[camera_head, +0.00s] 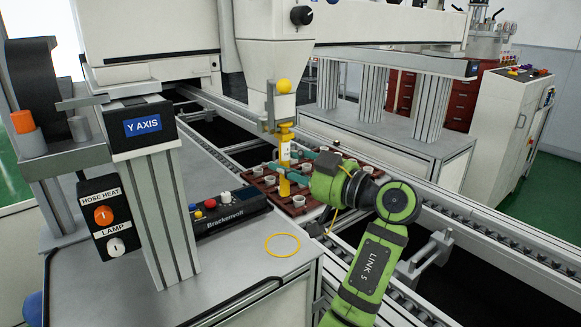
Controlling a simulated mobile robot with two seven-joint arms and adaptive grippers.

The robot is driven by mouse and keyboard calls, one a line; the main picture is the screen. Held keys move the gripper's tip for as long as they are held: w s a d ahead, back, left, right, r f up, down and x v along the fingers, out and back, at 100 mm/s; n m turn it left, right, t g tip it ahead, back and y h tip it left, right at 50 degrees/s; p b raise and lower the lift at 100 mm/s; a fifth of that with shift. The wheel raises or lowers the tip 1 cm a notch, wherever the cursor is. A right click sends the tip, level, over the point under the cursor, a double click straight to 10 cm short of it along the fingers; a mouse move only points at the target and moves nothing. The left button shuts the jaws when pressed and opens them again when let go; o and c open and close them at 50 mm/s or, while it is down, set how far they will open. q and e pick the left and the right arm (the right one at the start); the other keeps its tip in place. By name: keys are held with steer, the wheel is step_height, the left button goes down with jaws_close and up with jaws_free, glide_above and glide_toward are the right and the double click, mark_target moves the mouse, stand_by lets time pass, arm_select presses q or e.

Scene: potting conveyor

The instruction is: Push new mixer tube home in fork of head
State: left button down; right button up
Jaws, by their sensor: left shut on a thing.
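The mixer tube (285,150), yellow with a pale label, stands upright under the white dispensing head (273,52). Its top is at the metal fork (270,105) hanging below the head; I cannot tell whether it is fully seated there. My left gripper (284,167), with teal fingers and a green arm reaching in from the lower right, is shut on the tube. The fingers and green wrist hide part of the tray behind. My right gripper is not in view.
A brown tray (262,186) of several small white cups sits on the conveyor below the tube. A yellow ring (283,245) lies on the grey bench by a black control box (228,211). The Y AXIS post (158,205) stands at left; conveyor rails run diagonally behind my arm.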

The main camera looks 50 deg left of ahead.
arm_select(q)
steer(key=shift+a, duration=0.4)
steer(key=c, duration=0.9)
jaws_free()
steer(key=shift+a, duration=0.1)
steer(key=w+d, duration=0.2)
steer(key=d, duration=1)
